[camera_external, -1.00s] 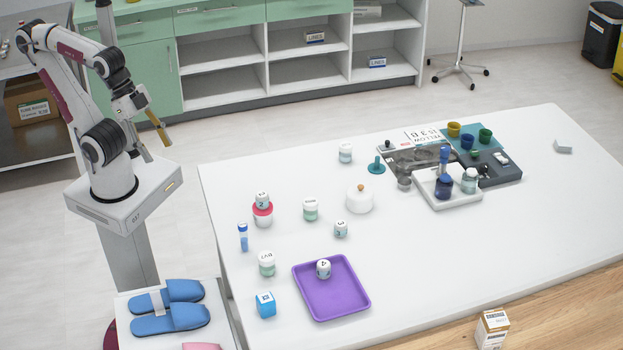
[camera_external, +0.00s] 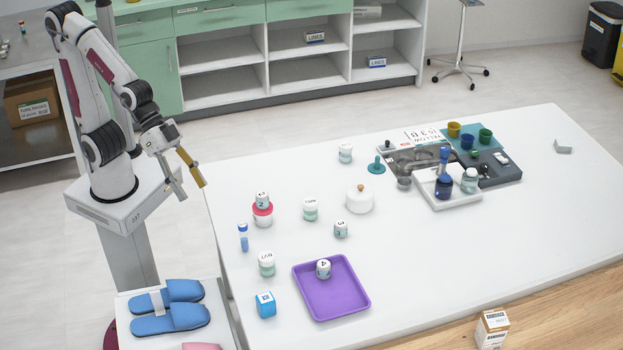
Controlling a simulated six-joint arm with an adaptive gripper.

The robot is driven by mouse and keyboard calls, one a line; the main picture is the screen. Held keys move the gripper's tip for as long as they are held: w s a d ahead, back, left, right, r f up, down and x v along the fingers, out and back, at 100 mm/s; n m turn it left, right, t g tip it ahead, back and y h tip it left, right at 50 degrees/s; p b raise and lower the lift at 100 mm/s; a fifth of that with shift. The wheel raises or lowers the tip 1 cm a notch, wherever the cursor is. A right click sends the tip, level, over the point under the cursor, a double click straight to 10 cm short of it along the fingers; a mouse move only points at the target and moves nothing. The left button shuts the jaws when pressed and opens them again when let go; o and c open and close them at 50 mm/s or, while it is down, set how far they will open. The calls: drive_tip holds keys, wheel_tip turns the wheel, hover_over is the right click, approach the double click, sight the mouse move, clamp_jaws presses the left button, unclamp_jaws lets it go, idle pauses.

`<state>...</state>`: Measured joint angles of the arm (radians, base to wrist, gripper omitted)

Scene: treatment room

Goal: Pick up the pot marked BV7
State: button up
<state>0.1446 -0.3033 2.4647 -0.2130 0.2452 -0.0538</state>
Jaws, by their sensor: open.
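A small pot (camera_external: 266,264) with a white lid and a pale green lower part stands upright near the left edge of the white table. The small print on its lid appears to read BV7. A similar white-lidded pot (camera_external: 310,210) stands farther back to its right, its marking too small to read surely. My gripper (camera_external: 192,191) is open and empty, in the air at the table's left edge. It is up and left of the BV7 pot and apart from it.
Near the pot are a blue-capped vial (camera_external: 243,238), a blue cube (camera_external: 265,305), a numbered white pot (camera_external: 340,229) and a purple tray (camera_external: 341,304) holding another. The table's right side is largely clear.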

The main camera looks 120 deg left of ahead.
sight(260, 263)
drive_tip(key=w+d+f+n+t, duration=0.1)
drive_tip(key=w+d+f, duration=0.15)
drive_tip(key=w, duration=0.35)
drive_tip(key=w+d+f+n+t, duration=0.1)
drive_tip(key=w+f, duration=0.3)
drive_tip(key=w, duration=0.1)
drive_tip(key=shift+w+a+f+n+t+y, duration=0.1)
drive_tip(key=shift+w+f+n+t+y, duration=0.15)
drive_tip(key=shift+w+f+t+y, duration=1.1)
drive_tip(key=shift+w+a+f+n+y, duration=0.1)
drive_tip(key=shift+w+f+n+y, duration=0.25)
drive_tip(key=shift+f, duration=2.1)
drive_tip(key=shift+w+a+f+n+t+y, duration=0.15)
drive_tip(key=shift+w+f+t+y, duration=0.7)
drive_tip(key=shift+f, duration=1.05)
drive_tip(key=shift+s+a+f+y, duration=0.35)
drive_tip(key=shift+s+f+y, duration=0.1)
drive_tip(key=shift+f, duration=0.1)
drive_tip(key=shift+t+y, duration=0.6)
drive_tip(key=shift+y, duration=0.3)
drive_tip(key=s+a+f, duration=0.2)
drive_tip(key=shift+a+f, duration=0.2)
drive_tip(key=shift+a, duration=0.2)
drive_tip(key=shift+s+a+f+t+y, duration=0.35)
drive_tip(key=shift+s+a+y, duration=0.15)
drive_tip(key=shift+s+a, duration=0.1)
drive_tip(key=shift+w, duration=0.15)
drive_tip(key=shift+x, duration=1.2)
